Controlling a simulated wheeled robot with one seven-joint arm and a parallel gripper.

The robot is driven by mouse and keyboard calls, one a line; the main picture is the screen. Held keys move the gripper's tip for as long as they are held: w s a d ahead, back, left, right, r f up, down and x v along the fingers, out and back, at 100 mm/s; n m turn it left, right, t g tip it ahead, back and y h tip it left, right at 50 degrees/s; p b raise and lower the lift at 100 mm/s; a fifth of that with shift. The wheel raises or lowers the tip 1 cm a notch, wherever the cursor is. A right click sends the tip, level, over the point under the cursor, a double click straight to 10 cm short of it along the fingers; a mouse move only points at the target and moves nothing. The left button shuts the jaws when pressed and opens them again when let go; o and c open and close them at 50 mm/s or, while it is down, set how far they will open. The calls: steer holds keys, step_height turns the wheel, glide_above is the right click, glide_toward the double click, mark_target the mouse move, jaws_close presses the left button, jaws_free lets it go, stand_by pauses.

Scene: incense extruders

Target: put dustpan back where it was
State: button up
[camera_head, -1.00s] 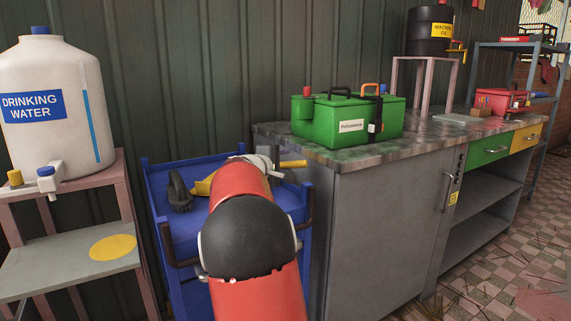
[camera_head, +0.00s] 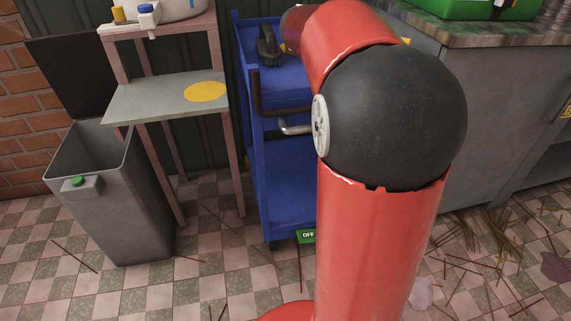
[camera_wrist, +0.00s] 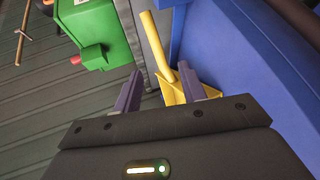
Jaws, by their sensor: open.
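The yellow dustpan (camera_wrist: 174,90) shows in the wrist view, its handle pointing up and its pan partly hidden behind my right finger. It lies by the blue cart. My gripper (camera_wrist: 160,88) is open, its two purple-grey fingers apart, with the dustpan just beyond and between them; I cannot tell whether they touch it. In the head view my red arm hides the gripper and most of the dustpan. The blue cart (camera_head: 288,190) stands behind my arm, with a black object (camera_head: 268,46), perhaps a brush, on its top.
A pink-framed stand has a grey shelf (camera_head: 140,104) with a yellow round spot (camera_head: 205,91). A grey bin (camera_head: 110,205) stands at left. A grey workbench (camera_head: 480,130) with a green box (camera_head: 460,8) is at right. Thin sticks litter the tiled floor.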

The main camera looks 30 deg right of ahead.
steer(key=s+a+f+m+y, duration=0.1)
steer(key=s+a+f+y, duration=0.3)
steer(key=s+a, duration=0.4)
steer(key=s+a+f+m+y, duration=0.1)
steer(key=s+a+f+y, duration=0.4)
steer(key=a, duration=0.8)
steer(key=s+a+f+m+t+y, duration=0.1)
steer(key=s+a+f+y, duration=0.3)
steer(key=s+a+f, duration=0.4)
steer(key=s+a, duration=0.2)
steer(key=shift+s+a+m+y, duration=0.35)
steer(key=shift+m+y, duration=0.05)
steer(key=shift+r, duration=0.2)
steer(key=shift+c, duration=0.3)
